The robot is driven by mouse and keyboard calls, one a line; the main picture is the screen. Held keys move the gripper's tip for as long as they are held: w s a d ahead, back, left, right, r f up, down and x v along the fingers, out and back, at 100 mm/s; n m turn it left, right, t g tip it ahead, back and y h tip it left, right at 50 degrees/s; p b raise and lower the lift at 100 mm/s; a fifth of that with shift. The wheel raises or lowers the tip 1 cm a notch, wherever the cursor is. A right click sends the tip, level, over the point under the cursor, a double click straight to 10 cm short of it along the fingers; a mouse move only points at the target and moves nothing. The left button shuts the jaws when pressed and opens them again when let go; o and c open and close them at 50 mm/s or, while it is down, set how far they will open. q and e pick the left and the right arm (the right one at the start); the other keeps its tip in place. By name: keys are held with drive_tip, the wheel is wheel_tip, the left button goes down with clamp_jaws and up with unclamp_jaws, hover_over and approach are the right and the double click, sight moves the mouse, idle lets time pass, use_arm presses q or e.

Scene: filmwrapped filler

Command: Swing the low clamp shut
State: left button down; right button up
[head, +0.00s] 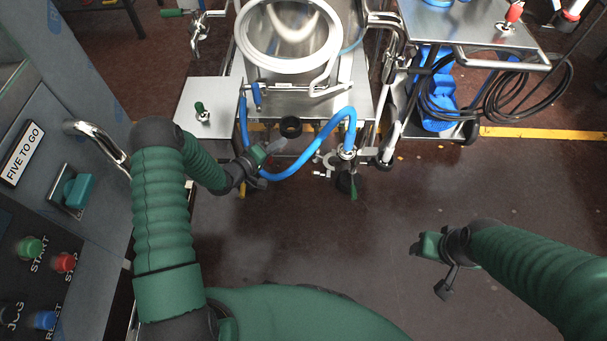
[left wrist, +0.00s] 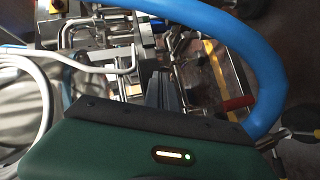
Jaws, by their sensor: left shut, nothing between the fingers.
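A metal clamp (head: 325,162) with small arms sits low on the steel cart, beside the lower end of the blue hose (head: 323,137). Its arms look spread, but its exact position is too small to tell. My left gripper (head: 272,148) is shut and empty, left of the clamp and close to the hose. In the left wrist view its fingers (left wrist: 163,90) point toward metal pipework, and the hose (left wrist: 262,70) arcs around on the right. I cannot pick out the clamp for sure in that view. My right gripper (head: 417,247) hangs over the floor, well away; its jaws are unclear.
A steel vessel (head: 290,35) stands on the cart above the hose. A side shelf (head: 205,100) juts out left. A control panel (head: 40,230) with buttons and a rail handle stands on the left. The floor (head: 400,190) right of the clamp is clear.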

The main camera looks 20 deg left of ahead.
use_arm(q)
wheel_tip(320, 180, down, 6)
drive_tip(key=s+n+t+h+b, duration=0.2)
drive_tip(key=b, duration=0.1)
drive_tip(key=w+d+b, duration=0.4)
drive_tip(key=w+d, duration=0.1)
drive_tip(key=d, duration=0.2)
drive_tip(key=shift+w+d+n+b, duration=0.25)
drive_tip(key=shift+n+b, duration=0.05)
drive_tip(key=shift+n, duration=0.1)
use_arm(e)
drive_tip(key=s+x, duration=0.2)
drive_tip(key=x, duration=0.8)
drive_tip(key=shift+s+d+f, duration=0.15)
drive_tip(key=shift+d+f, duration=0.1)
use_arm(q)
drive_tip(key=shift+s, duration=0.15)
use_arm(e)
drive_tip(key=shift+a+r, duration=0.1)
drive_tip(key=shift+r, duration=0.05)
